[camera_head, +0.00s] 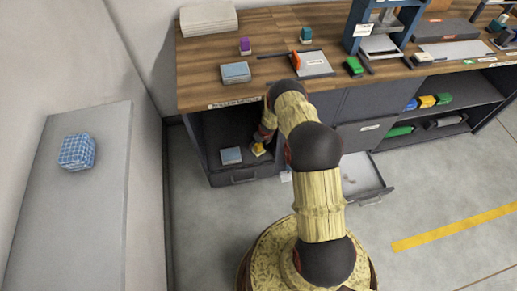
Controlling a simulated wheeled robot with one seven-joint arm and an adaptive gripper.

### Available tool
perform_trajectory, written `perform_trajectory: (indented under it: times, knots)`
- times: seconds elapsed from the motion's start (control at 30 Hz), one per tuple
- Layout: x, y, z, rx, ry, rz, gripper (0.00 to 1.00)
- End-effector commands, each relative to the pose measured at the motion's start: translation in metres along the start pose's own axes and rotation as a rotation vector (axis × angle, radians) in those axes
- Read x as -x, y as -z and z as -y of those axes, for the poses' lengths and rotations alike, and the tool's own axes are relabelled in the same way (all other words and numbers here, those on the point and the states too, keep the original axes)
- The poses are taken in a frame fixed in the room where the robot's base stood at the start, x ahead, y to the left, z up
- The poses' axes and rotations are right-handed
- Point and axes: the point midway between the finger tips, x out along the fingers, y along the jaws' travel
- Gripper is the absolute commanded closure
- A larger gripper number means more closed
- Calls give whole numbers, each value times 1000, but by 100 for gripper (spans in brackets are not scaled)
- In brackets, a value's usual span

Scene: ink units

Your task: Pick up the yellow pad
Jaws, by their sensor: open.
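A small yellow pad (258,150) lies inside the open, dark compartment under the left end of the workbench, beside a pale blue block. My arm reaches into this compartment from the front. My gripper (261,142) is just above the yellow pad, close to it. The fingers are small and partly hidden by my arm, and I cannot tell whether they touch the pad. The gripper is open.
The pale blue block (231,155) lies left of the pad. An open drawer (366,178) juts out to the right. The wooden workbench top (205,60) overhangs the compartment. Another yellow item (427,101) sits on the right-hand shelf. The floor in front is clear.

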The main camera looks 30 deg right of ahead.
Motion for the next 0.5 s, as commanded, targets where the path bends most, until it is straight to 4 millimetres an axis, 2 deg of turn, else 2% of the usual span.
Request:
perform_trajectory:
  times: [0.03, 0.17, 0.4, 0.5]
  knots:
    - [-9, 2, -1, 1, -1, -1, 30]
    - [-21, 0, 0, 2, -1, 0, 30]
    - [-54, -2, 2, 4, -2, -2, 30]
    - [-61, -3, 2, 3, -2, -1, 30]
